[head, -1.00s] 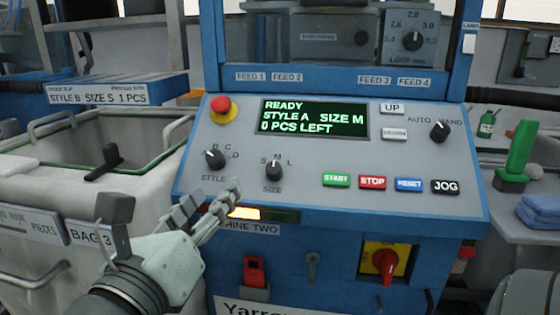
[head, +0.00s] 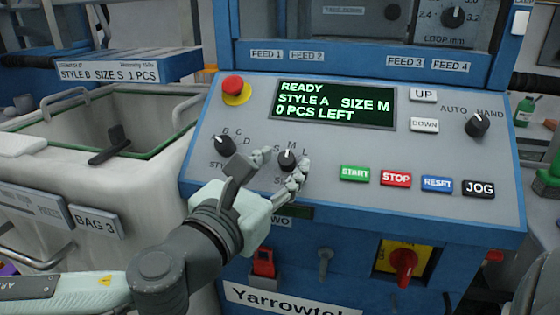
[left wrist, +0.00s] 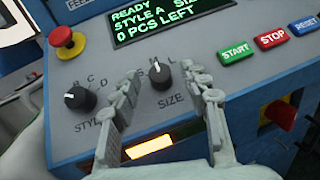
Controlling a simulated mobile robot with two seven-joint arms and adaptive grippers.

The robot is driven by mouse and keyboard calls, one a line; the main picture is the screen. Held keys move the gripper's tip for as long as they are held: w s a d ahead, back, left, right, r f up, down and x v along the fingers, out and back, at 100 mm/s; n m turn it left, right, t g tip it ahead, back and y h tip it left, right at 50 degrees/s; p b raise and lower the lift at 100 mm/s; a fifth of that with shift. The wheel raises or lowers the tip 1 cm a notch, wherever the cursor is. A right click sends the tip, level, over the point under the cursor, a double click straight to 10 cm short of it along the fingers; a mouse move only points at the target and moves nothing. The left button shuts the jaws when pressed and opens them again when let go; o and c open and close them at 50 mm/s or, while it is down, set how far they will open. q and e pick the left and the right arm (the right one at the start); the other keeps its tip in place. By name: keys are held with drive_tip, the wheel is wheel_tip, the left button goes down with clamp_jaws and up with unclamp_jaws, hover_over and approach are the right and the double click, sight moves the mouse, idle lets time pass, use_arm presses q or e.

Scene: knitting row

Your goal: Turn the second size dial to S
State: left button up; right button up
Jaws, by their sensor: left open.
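The size dial (head: 287,158) is a black knob with a white pointer line on the sloped grey panel (head: 330,150) marked MACHINE TWO. Its pointer is up at M, and the green display (head: 334,104) reads READY, STYLE A, SIZE M, 0 PCS LEFT. My left gripper (head: 281,167) is open, with one fingertip on each side of the dial. In the left wrist view the dial (left wrist: 161,76) shows between the open fingers (left wrist: 168,88), with a gap on both sides. The fingers cover part of the S and the SIZE label in the head view. My right gripper is not in view.
The style dial (head: 223,145) sits just left of my left finger. A red stop button (head: 233,87) is above it. START (head: 355,174), STOP, RESET and JOG buttons lie to the right. A white bin (head: 60,160) stands left of the machine.

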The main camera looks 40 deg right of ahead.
use_arm(q)
drive_tip(key=shift+w+d, duration=0.1)
drive_tip(key=shift+d, duration=0.1)
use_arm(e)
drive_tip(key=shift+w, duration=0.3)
use_arm(q)
drive_tip(key=shift+c, duration=0.3)
clamp_jaws()
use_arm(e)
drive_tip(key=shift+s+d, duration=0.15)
